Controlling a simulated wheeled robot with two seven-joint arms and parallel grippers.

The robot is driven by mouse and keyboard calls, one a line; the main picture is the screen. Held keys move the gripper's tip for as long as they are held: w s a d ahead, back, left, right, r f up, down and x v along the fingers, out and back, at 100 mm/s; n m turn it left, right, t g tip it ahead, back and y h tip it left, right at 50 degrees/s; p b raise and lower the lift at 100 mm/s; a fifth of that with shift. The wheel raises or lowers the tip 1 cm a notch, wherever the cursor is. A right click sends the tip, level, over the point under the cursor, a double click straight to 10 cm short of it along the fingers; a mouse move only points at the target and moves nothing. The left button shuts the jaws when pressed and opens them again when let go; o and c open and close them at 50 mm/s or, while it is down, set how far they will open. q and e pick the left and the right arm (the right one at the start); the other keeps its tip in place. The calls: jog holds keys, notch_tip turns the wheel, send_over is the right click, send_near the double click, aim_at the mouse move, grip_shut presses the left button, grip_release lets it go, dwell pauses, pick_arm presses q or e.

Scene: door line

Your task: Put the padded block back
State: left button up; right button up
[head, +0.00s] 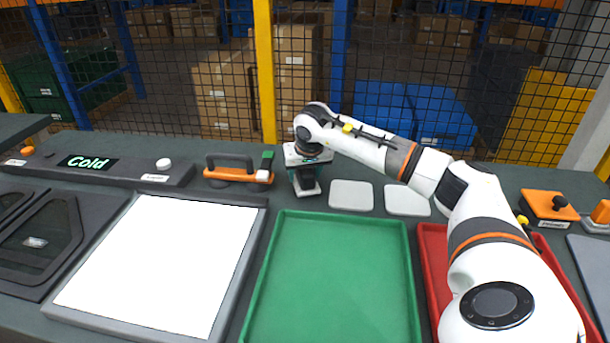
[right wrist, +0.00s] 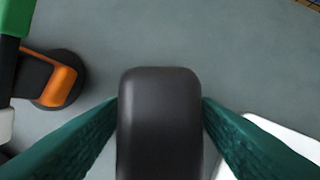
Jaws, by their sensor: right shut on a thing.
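The padded block (right wrist: 160,125) is dark with rounded edges. In the right wrist view it stands between the two green fingers of my right gripper (right wrist: 160,130), which touch it on both sides. In the head view my right gripper (head: 305,172) is at the back of the worktop, between the orange-based handle tool and the pale square pads. The block shows there only as a small dark shape under the gripper, with a pale part at its foot. Whether it touches the worktop I cannot tell. My left gripper is out of view.
An orange-based tool with a dark handle (head: 228,175) and a green-topped piece (head: 267,163) stand close on the left. Pale pads (head: 351,195) lie to the right. A green tray (head: 335,280), a red tray (head: 432,250) and a white panel (head: 155,265) lie in front. A mesh fence (head: 400,75) stands behind.

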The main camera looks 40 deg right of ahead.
jog(key=shift+f, duration=0.5)
jog(key=shift+f, duration=0.15)
jog(key=o, duration=1)
jog(key=shift+c, duration=0.2)
jog(key=v, duration=1.2)
